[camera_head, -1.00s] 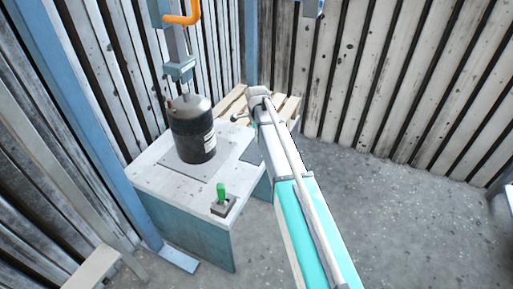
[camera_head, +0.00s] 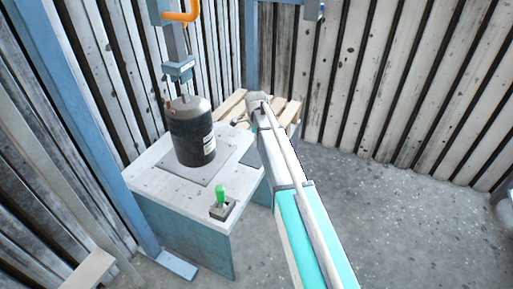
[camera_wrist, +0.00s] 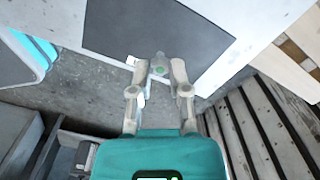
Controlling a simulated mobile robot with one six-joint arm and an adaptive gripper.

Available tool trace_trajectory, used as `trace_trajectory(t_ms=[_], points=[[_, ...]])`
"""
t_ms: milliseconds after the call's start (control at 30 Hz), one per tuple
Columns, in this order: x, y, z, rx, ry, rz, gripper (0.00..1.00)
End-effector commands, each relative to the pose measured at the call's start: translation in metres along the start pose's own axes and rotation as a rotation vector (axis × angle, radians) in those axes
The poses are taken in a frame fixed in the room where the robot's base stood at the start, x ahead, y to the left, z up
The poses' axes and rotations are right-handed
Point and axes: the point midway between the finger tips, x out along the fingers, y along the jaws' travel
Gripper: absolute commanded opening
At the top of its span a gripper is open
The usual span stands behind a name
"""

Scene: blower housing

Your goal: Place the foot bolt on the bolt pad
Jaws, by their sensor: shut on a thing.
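My gripper (camera_wrist: 158,68) is shut on a small grey piece with a green mark, which looks like the foot bolt (camera_wrist: 160,69). It holds the piece over the near edge of a dark grey square, which looks like the bolt pad (camera_wrist: 140,32). Whether the piece touches the pad cannot be told. In the head view the dark pad (camera_head: 252,156) lies on the white tabletop (camera_head: 150,178), partly behind my arm.
A black tank with a grey top (camera_head: 192,132) stands on a grey plate on the table. A green-topped switch box (camera_head: 222,204) sits at the table's near corner. A wooden pallet (camera_head: 286,112) is behind my arm. Open concrete floor (camera_head: 390,220) lies to the right.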

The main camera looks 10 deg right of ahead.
Motion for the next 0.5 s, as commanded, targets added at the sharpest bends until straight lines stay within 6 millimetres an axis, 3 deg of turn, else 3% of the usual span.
trace_trajectory(t_ms=[200,500], points=[[0.023,0.001,0.000,0.000,0.000,0.000,0.00],[0.029,0.001,-0.001,0.001,0.000,0.000,0.00]])
